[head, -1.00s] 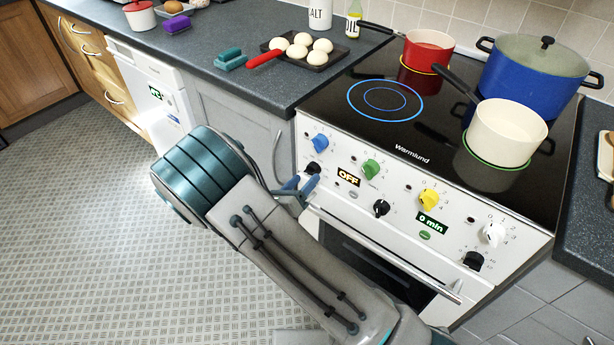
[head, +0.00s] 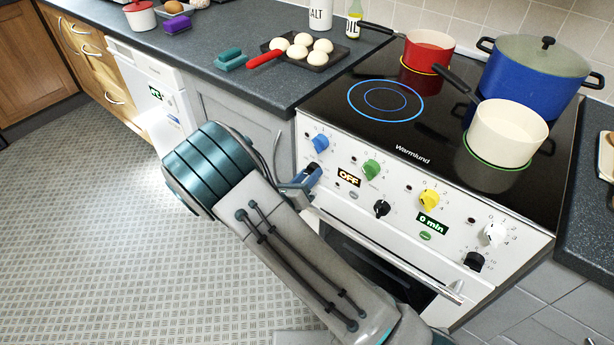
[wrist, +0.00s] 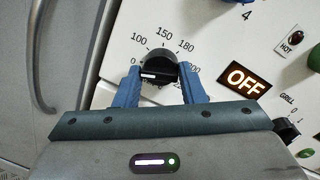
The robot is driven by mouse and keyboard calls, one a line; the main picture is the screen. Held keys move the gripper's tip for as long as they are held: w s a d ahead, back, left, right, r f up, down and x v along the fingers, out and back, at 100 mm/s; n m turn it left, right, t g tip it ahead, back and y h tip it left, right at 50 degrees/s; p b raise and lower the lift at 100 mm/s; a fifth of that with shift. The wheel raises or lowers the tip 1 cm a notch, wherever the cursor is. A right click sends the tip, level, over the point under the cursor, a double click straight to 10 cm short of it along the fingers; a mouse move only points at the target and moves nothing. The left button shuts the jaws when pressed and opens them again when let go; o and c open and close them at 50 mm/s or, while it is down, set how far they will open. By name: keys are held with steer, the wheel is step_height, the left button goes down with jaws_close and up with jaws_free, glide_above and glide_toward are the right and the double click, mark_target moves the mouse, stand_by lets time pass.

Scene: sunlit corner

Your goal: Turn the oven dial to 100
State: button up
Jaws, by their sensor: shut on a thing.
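The oven dial (wrist: 158,62) is a black knob with a white pointer mark, ringed by numbers including 0, 100, 150 and 180. In the wrist view its white mark lies at the left, by the 0. My gripper (wrist: 158,85) has its two blue fingers on either side of the dial, shut on it. The orange display (wrist: 246,80) beside the dial reads OFF.
Blue (head: 320,143), green (head: 371,169), yellow (head: 429,198) and white (head: 493,234) knobs line the panel, with a black grill knob (head: 382,208) nearby. The oven door handle (head: 385,253) runs below. A red pan (head: 428,56), a cream pan (head: 505,133) and a blue pot (head: 533,73) stand on the hob.

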steer(key=m+b, duration=0.1)
steer(key=m, duration=0.1)
steer(key=m+b, duration=0.1)
steer(key=m, duration=0.1)
steer(key=shift+f+m+b, duration=0.2)
steer(key=shift+m+b, duration=0.1)
steer(key=shift+b, duration=0.05)
steer(key=shift+m+h+b, duration=0.3)
steer(key=shift+m+b, duration=0.85)
steer(key=shift+m, duration=0.85)
steer(key=o, duration=0.9)
steer(key=shift+o, duration=0.2)
steer(key=shift+a+r, duration=0.1)
steer(key=v, duration=1.3)
steer(key=shift+s+a+f+p, duration=0.2)
steer(key=shift+s+f+p, duration=0.05)
steer(key=shift+f+p, duration=0.05)
